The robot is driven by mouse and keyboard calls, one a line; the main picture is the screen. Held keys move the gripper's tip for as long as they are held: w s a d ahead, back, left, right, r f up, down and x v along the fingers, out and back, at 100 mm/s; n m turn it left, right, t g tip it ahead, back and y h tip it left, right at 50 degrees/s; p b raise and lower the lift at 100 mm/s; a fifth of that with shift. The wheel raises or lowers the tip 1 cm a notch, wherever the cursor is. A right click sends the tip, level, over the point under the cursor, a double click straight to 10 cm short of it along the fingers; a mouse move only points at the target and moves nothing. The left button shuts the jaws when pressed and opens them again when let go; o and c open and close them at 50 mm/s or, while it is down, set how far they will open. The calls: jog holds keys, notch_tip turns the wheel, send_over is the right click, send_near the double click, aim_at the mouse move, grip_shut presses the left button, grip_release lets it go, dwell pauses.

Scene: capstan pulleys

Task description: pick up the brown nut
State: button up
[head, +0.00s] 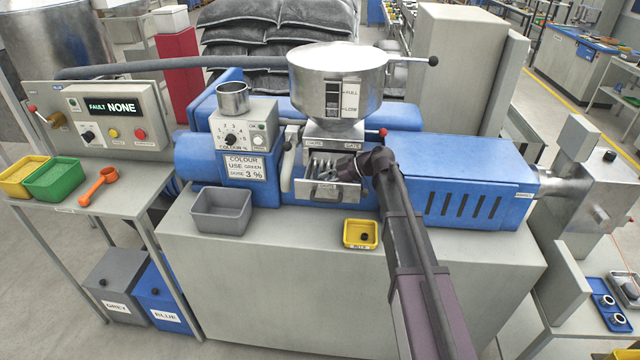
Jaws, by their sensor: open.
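My gripper (330,173) is open at the end of my arm, over the small metal drawer (326,192) below the hopper. Its fingers point left into the drawer area, and they are small and partly blend with the metal bars there. I cannot make out a brown nut between or under the fingers. A small yellow tray (352,243) with a label that seems to read "NUTS" stands on the grey bench in front of the drawer. One small dark piece (364,237) lies in it; its colour and shape are too small to tell. The tray is apart from my gripper.
The metal hopper (337,75) stands just above my gripper. A grey open bin (221,212) sits left on the bench. The blue machine housing (470,180) is at the right. A side table at left holds green (55,180) and yellow bins and an orange scoop (97,187).

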grip_shut()
jog(key=shift+r, duration=0.1)
notch_tip(320, 180, up, 10)
jog(key=p, duration=1)
dwell(0.8)
